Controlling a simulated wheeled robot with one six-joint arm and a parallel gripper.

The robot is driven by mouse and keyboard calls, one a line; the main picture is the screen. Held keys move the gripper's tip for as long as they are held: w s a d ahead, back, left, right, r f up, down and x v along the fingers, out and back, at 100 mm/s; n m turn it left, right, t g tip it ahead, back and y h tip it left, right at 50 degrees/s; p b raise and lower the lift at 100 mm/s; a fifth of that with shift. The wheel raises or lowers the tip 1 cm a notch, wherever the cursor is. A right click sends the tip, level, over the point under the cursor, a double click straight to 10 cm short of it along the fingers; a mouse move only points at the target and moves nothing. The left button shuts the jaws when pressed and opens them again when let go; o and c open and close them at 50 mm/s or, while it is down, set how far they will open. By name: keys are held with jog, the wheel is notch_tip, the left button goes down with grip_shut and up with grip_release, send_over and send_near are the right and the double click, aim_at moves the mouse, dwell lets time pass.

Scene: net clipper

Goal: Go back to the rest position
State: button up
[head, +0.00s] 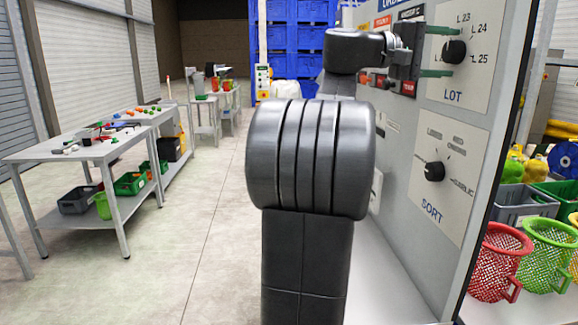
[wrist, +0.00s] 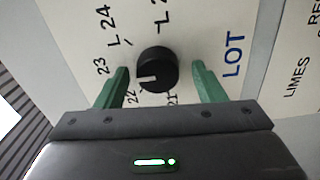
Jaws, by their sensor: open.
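My gripper (head: 437,51) is at the upper right of the head view, in front of the LOT plate (head: 479,85) of a grey control panel. Its two green fingers are apart, one above and one below the black LOT knob (head: 454,51). In the wrist view my gripper (wrist: 157,88) is open, with the LOT knob (wrist: 157,70) between the fingers and clear space on both sides. The knob does not touch either finger there. My arm fills the middle of the head view and hides part of the panel.
The grey panel (head: 398,160) stands close on the right, with a SORT knob (head: 434,171) below. Red (head: 498,262) and green mesh baskets (head: 546,255) stand at the right. A table (head: 80,150) with small items is at the left. The floor (head: 190,230) between is clear.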

jog(key=shift+s+a+r+n+p, duration=0.1)
jog(key=shift+r+n+p, duration=0.15)
jog(key=shift+n, duration=0.3)
jog(key=shift+a+r+n+p, duration=0.1)
jog(key=shift+n+p, duration=0.25)
jog(key=shift+n, duration=0.2)
jog(key=shift+d+n+p, duration=0.1)
jog(key=shift+n+p, duration=0.6)
jog(key=shift+n, duration=0.3)
jog(key=n+p, duration=0.3)
jog(key=n, duration=0.2)
jog(key=n+p, duration=0.4)
jog(key=n, duration=0.2)
jog(key=shift+f, duration=0.1)
jog(key=shift+f+n+p, duration=0.15)
jog(key=shift+n+p, duration=0.55)
jog(key=shift+n, duration=0.8)
